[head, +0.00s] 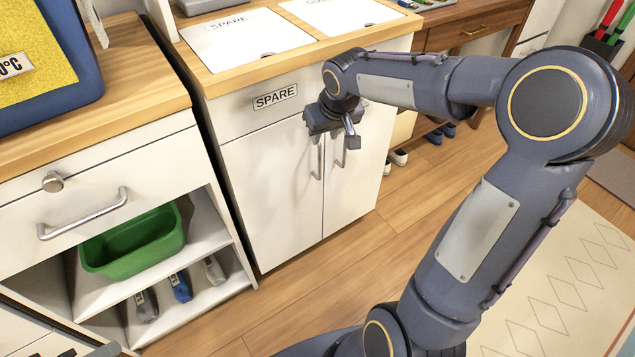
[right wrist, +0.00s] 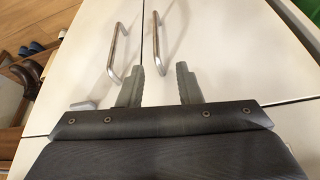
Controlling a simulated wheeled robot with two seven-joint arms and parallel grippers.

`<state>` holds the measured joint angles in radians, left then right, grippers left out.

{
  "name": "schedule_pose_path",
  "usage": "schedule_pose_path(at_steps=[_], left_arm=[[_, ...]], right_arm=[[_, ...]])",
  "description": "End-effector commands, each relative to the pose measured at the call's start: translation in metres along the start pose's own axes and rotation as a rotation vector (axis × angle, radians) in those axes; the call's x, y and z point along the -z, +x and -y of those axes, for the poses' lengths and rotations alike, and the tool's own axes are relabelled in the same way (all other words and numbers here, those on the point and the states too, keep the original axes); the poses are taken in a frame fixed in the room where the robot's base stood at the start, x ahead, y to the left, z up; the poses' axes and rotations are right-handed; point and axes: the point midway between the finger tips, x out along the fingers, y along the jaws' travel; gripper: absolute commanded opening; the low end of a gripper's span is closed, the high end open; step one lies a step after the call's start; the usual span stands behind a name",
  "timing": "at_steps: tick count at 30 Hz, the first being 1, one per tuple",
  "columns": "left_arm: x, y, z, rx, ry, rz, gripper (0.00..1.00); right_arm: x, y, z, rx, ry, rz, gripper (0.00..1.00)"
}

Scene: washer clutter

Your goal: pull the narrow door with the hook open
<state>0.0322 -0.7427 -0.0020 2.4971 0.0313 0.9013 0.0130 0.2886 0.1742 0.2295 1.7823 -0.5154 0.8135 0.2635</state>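A white cabinet labelled SPARE has two doors, a wider left door (head: 270,175) and a narrower right door (head: 362,175). Each has a vertical metal bar handle beside the seam. The narrow door's handle (right wrist: 119,52) and the wide door's handle (right wrist: 154,44) both show in the right wrist view. A small pale piece (right wrist: 84,105), perhaps the hook, shows on the narrow door. My right gripper (head: 336,132) is at the upper part of the doors. In the wrist view its fingers (right wrist: 160,72) are apart with nothing between them, close to the handle ends. Both doors look shut. My left gripper is not seen.
A wooden counter (head: 300,50) tops the cabinet. To the left stands a unit with a drawer handle (head: 83,214) and a green bin (head: 135,243) on an open shelf. Shoes (head: 397,158) lie right of the cabinet. The wooden floor (head: 300,285) before the doors is clear.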

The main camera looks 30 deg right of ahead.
Motion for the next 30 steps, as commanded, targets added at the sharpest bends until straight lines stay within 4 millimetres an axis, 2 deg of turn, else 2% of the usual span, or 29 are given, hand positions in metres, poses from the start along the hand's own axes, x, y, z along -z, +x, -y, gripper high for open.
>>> schedule_pose_path(at_steps=[1,3,11,21,30], left_arm=[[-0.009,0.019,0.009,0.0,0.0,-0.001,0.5],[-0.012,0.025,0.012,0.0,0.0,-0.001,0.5],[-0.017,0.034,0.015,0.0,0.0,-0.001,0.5],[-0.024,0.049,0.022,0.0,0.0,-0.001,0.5],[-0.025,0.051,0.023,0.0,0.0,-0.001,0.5]], right_arm=[[-0.002,0.029,-0.002,-0.003,-0.001,0.002,0.32],[0.001,0.043,-0.003,-0.007,-0.002,0.001,0.32],[0.005,0.07,-0.005,-0.012,-0.002,0.002,0.32],[0.005,0.121,-0.005,-0.012,-0.003,0.002,0.32],[0.006,0.132,-0.006,-0.012,-0.002,0.0,0.32]])
